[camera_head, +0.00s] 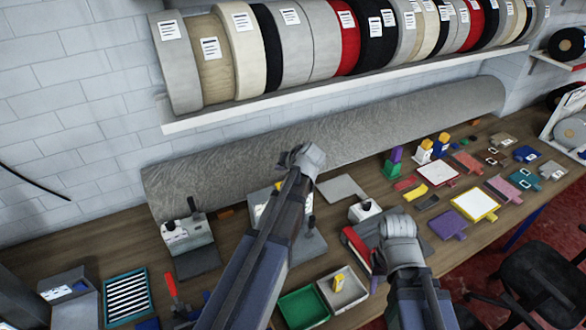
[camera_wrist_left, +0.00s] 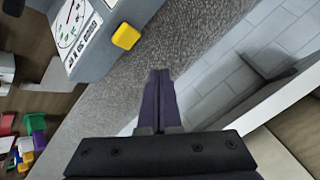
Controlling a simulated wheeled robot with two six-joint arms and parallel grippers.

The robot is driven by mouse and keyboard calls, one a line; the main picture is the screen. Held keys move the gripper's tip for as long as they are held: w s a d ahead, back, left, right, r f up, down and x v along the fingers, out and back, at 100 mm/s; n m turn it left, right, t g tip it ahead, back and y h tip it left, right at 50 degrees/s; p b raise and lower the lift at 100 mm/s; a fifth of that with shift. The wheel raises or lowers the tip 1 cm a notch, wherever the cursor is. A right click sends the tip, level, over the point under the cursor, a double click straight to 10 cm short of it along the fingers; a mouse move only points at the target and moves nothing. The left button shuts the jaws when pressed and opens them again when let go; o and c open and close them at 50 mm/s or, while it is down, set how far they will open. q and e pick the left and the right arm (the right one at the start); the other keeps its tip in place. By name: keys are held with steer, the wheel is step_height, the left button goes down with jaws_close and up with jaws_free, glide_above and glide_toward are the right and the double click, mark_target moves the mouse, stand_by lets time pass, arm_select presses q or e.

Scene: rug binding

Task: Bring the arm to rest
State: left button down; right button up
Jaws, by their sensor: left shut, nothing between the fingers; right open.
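My left arm reaches up over the bench in the head view, its wrist and gripper (camera_head: 303,160) raised in front of the grey rolled rug (camera_head: 400,118). In the left wrist view the left gripper's dark fingers (camera_wrist_left: 160,85) are together with nothing between them. They point toward the rug roll and the white brick wall. My right gripper (camera_head: 400,240) is over the front part of the bench, right of the left arm, near a red and grey tool. It is open; its fingertips are mostly hidden behind the wrist.
A shelf (camera_head: 330,88) of binding rolls runs above the rug. A dial device with a yellow button (camera_wrist_left: 125,36) is close to the left gripper. Green (camera_head: 303,308) and white trays, a striped rack (camera_head: 127,297) and coloured swatches lie on the bench (camera_head: 115,245). A black chair stands at right.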

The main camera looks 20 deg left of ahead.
arm_select(q)
steer(key=s+d+f+m+g+h+b, duration=0.5)
steer(key=s+d+f+b, duration=1.4)
steer(key=s+d+f, duration=0.6)
steer(key=shift+s+d+f+m+g+h+b, duration=0.3)
steer(key=shift+d+f+h, duration=0.3)
steer(key=shift+d, duration=0.25)
